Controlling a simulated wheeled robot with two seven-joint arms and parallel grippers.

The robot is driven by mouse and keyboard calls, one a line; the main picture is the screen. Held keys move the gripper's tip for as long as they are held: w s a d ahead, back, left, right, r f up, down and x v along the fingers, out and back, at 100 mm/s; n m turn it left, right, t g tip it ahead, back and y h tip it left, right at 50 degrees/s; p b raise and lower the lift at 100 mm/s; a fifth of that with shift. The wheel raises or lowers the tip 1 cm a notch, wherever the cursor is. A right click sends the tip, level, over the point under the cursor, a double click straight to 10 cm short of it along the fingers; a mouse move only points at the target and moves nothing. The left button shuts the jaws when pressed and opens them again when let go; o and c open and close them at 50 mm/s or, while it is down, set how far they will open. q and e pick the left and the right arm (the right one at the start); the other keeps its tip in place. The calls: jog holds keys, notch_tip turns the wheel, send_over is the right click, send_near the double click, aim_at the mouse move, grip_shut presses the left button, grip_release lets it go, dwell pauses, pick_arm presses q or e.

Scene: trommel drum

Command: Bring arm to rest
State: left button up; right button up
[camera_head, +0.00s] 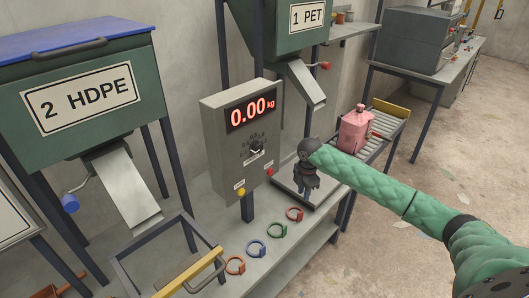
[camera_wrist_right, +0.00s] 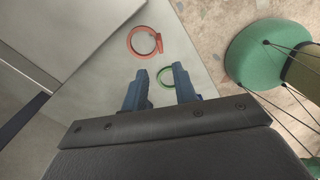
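My right arm (camera_head: 375,182), in a green quilted sleeve, reaches in from the right. Its dark gripper (camera_head: 305,190) points down over the bench beside the grey scale box. In the right wrist view the two blue fingers of the right gripper (camera_wrist_right: 160,75) stand apart. A green ring (camera_wrist_right: 166,80) shows between and beyond them, and I see no object clamped. A red ring (camera_wrist_right: 145,41) lies past the fingertips on the bench. My left gripper is in neither view.
The scale box (camera_head: 222,155) reads 0.00 kg. Red (camera_head: 295,214), green (camera_head: 277,230), blue (camera_head: 256,249) and orange (camera_head: 235,265) rings line the bench. A pink container (camera_head: 354,132) stands on the roller conveyor (camera_head: 388,122). Floor at right is open.

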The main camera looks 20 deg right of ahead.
jog(key=w+a+r+m+t+h, duration=0.25)
jog(key=w+r+m+t, duration=0.35)
jog(key=m, duration=0.3)
jog(key=s+a+f+m+t, duration=0.1)
jog(key=s+a+f+m, duration=0.25)
jog(key=a, duration=0.65)
jog(key=s+a+f+m+g+y, duration=0.1)
jog(key=s+a+f, duration=0.4)
jog(key=s, duration=0.8)
jog(key=s+a+f+m+g+y, duration=0.1)
jog(key=s+a+f+g, duration=0.1)
jog(key=s+a+f, duration=0.4)
jog(key=s+a+f+m+g+y, duration=0.1)
jog(key=s+a+f, duration=0.4)
jog(key=s+f, duration=0.9)
jog(key=s+g, duration=0.1)
jog(key=s, duration=0.7)
jog(key=shift+a+g, duration=0.3)
jog(key=shift+s+m, duration=0.15)
jog(key=shift+m, duration=0.1)
